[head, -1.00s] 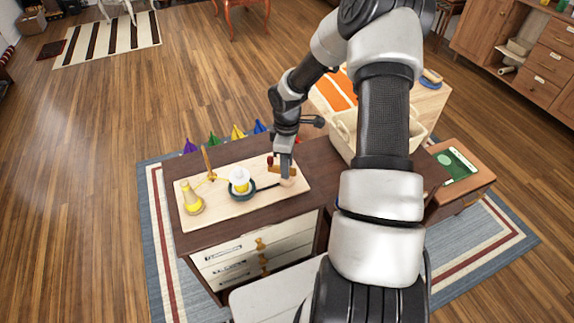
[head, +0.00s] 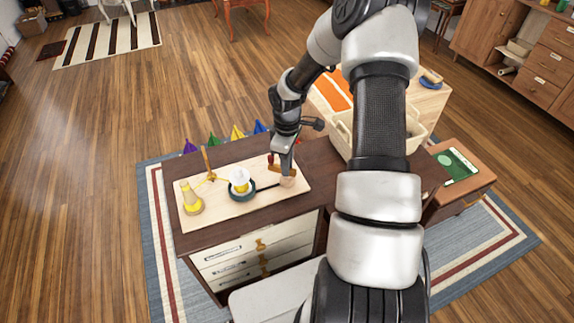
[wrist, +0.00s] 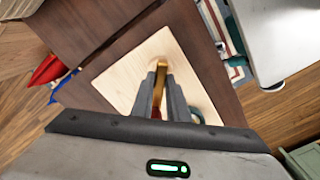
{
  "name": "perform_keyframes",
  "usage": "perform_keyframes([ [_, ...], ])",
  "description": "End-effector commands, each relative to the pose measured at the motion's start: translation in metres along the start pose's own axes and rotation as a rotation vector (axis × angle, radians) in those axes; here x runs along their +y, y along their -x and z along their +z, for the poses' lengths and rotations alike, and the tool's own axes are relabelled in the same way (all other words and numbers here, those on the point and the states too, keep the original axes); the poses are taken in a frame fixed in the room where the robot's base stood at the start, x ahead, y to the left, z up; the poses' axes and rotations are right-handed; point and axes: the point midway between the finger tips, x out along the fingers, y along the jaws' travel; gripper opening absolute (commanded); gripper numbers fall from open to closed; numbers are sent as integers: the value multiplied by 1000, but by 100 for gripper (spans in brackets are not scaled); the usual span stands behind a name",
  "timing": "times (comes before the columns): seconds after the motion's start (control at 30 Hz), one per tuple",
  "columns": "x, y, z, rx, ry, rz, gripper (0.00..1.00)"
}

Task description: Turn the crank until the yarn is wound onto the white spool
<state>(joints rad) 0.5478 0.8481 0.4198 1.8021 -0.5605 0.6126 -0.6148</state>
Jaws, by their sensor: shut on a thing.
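The white spool (head: 240,175) stands upright on a dark teal disc (head: 241,195) on a pale board, with yellow yarn (head: 241,187) around its lower part. A yellow cone of yarn (head: 193,204) stands at the board's left end, beside a thin wooden post with a yellow guide (head: 207,165). The wooden crank (head: 274,168), with a red end, is at the board's right side. My gripper (head: 287,172) is over it. In the wrist view, my gripper (wrist: 160,88) is shut on the golden-brown crank piece (wrist: 160,82). The fingers partly hide the crank.
The pale board (head: 222,205) lies on a dark wooden desk with drawers. Several coloured cones, one of them blue (head: 259,127), are behind the desk. A cream bin (head: 343,137) stands to the right, partly behind my arm. A green-topped box (head: 458,165) is farther right.

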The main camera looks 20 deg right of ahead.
Motion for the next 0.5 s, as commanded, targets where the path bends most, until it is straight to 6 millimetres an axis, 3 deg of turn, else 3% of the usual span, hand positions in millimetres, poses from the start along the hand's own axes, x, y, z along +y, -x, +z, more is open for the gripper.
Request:
perform_keyframes([
  [0.5, 0, -1, 0, 0, -466, 2, 0],
])
